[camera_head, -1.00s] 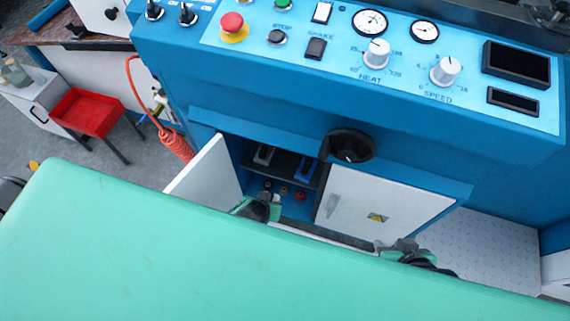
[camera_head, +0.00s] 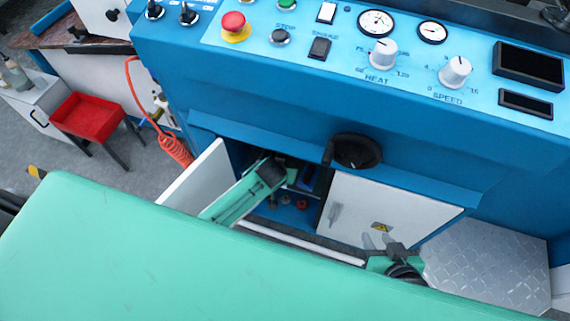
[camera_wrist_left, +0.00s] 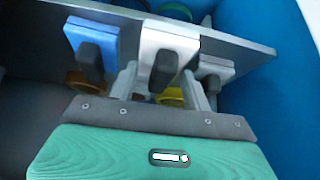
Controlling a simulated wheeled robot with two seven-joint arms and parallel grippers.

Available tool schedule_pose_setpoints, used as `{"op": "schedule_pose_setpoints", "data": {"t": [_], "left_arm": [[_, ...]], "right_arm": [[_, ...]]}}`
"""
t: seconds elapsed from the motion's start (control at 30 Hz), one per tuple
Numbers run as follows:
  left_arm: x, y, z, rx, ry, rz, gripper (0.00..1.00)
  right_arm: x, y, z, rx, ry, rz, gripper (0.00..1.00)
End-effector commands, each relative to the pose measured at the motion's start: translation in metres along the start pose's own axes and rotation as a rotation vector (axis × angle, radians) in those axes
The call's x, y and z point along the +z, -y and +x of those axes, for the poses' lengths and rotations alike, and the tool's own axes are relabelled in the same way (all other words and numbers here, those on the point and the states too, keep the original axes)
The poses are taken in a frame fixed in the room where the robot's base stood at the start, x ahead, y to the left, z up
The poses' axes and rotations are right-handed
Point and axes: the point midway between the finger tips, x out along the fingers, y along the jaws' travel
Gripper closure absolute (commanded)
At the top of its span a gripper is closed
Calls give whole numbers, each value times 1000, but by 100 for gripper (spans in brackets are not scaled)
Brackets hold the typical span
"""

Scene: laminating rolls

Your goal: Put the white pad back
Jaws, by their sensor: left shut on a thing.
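The white pad (camera_wrist_left: 168,42) has a dark handle and sits in the middle of the left wrist view, at the edge of the grey shelf (camera_wrist_left: 240,45). My left gripper (camera_wrist_left: 162,78) is shut on the white pad, with a finger on each side below it. I cannot tell whether the pad's underside touches the shelf. In the head view my left gripper (camera_head: 286,173) reaches into the open cabinet and its arm hides much of the inside. My right gripper (camera_head: 378,240) is in front of the closed cabinet door, empty, its fingers apart.
A blue pad (camera_wrist_left: 92,38) and a greyish pad (camera_wrist_left: 212,68) flank the white one closely. The open white door (camera_head: 200,180) stands left of the opening, the closed door (camera_head: 385,212) right. A black handwheel (camera_head: 356,151) juts out above.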

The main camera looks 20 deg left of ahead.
Motion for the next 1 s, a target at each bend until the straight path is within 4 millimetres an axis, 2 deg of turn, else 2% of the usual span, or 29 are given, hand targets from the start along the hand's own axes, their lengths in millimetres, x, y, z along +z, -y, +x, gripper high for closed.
{"op": "schedule_pose_setpoints", "data": {"t": [0.17, 0.37, 0.73, 0.77, 0.8, 1.0], "left_arm": [[-26, 0, 18, -1, -3, 1, 72], [-23, 0, 22, 0, -1, 1, 72], [-21, 0, 24, 0, 0, 0, 72], [-21, 0, 24, 0, 0, 1, 47], [-21, 0, 24, 0, 0, 1, 42], [-21, 0, 24, 0, 0, 1, 42]], "right_arm": [[-1, 10, 7, -25, -76, 3, 64], [-6, 17, 9, -43, -136, 7, 64], [-6, 17, 9, -44, -140, 7, 64], [-7, 17, 9, -44, -141, 8, 64], [-7, 17, 9, -44, -141, 7, 64], [-7, 17, 9, -43, -140, 7, 64]]}}
